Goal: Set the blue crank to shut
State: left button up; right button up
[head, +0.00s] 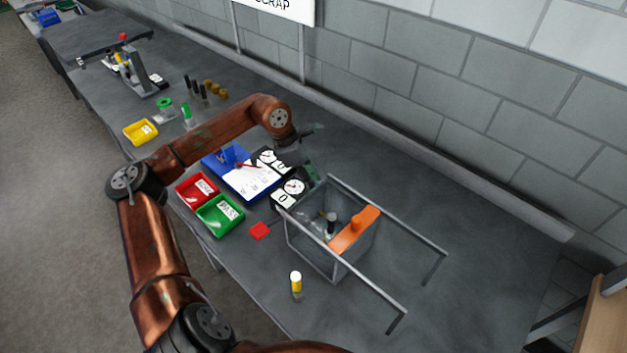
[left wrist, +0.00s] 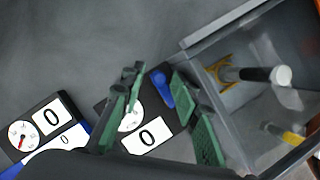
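The blue crank (left wrist: 162,88) shows in the left wrist view at the edge of a black gauge box (left wrist: 150,134) with a white dial and a 0 card. I cannot make out the crank in the head view. My left gripper (left wrist: 157,80) has green fingers spread apart, one on each side of the crank in the picture, with no clear contact. In the head view its green fingertip (head: 312,172) shows beside the gauge box (head: 292,189), close to the clear bin. The right gripper is not in view.
A clear bin (head: 310,247) with an orange-handled lid part (head: 355,230) and rails stands right of the gauges. A second gauge box (head: 268,159), blue clipboard (head: 238,178), red tray (head: 192,196) and green tray (head: 222,226) are close by. The far right bench is clear.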

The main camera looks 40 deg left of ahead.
pick_arm(q)
jog(key=v, duration=0.8)
dwell(0.4)
